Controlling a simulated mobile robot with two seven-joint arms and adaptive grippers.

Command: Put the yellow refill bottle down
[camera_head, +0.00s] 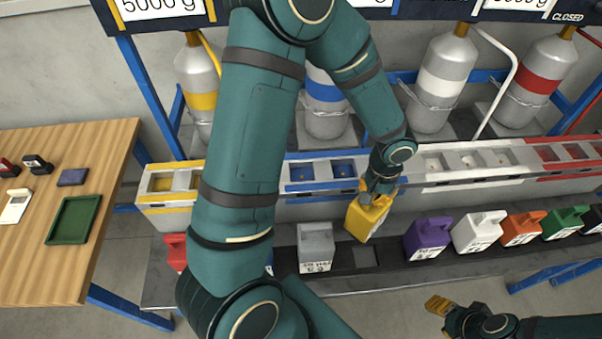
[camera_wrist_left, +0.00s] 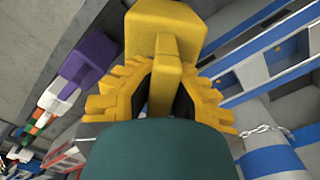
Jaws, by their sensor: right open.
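The yellow refill bottle (camera_head: 366,219) hangs tilted under my left gripper (camera_head: 380,188), above the dark lower shelf (camera_head: 420,270). In the left wrist view, the yellow fingers of my left gripper (camera_wrist_left: 161,88) close around the handle of the yellow bottle (camera_wrist_left: 165,22). An empty square place (camera_head: 365,256) shows on the shelf below the bottle, between the grey bottle (camera_head: 315,246) and the purple bottle (camera_head: 428,238). My right gripper (camera_head: 438,305) is open and empty at the lower right, in front of the shelf.
White (camera_head: 478,232), orange (camera_head: 522,227) and green (camera_head: 564,222) bottles stand to the right on the shelf. A compartment rail (camera_head: 430,186) runs behind, with gas cylinders (camera_head: 440,80) beyond. A wooden table (camera_head: 105,165) with a green tray (camera_head: 74,219) is at left.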

